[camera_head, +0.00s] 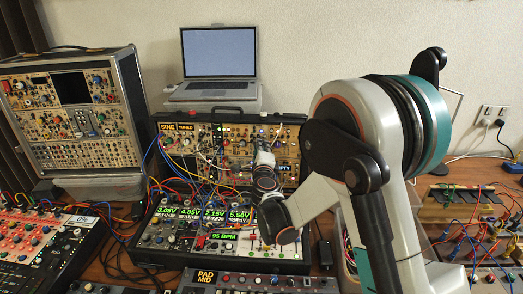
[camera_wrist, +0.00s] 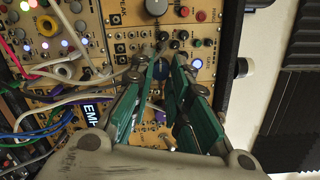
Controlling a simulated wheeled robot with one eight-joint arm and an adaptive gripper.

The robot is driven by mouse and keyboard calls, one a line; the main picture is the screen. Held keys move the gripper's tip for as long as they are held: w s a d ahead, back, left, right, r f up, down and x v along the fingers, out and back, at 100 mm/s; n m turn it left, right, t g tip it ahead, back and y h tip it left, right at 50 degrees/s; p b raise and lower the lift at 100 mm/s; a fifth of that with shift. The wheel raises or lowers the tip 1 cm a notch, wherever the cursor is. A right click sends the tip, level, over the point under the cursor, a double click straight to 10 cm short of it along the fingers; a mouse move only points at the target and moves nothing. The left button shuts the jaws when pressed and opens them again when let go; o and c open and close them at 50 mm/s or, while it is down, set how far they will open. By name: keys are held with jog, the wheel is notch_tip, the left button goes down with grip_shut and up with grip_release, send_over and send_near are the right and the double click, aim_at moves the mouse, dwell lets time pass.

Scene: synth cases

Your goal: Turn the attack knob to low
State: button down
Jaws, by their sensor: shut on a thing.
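My gripper (camera_wrist: 164,52) reaches over a gold-coloured synth panel (camera_wrist: 120,72) in the wrist view. Its green fingers are close together at the tips, shut on a small dark knob among several knobs at the panel's right side. The fingers partly cover the held knob, and I cannot read its label or its pointer. In the head view, my gripper (camera_head: 263,147) is at the upper right of the middle synth case (camera_head: 218,121), and my arm hides part of that panel.
Patch cables (camera_wrist: 45,90) hang across the panel's left side. A laptop (camera_head: 219,54) stands behind the case. A tall synth case (camera_head: 72,110) is at left, and a lower module row with voltage displays (camera_head: 203,213) is in front. A red mixer (camera_head: 35,232) is at front left.

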jog(key=shift+n, duration=0.5)
jog(key=c, duration=1.5)
grip_release()
jog(key=s, duration=0.8)
jog(key=s+d, duration=0.1)
jog(key=s, duration=0.3)
jog(key=shift+r, duration=0.25)
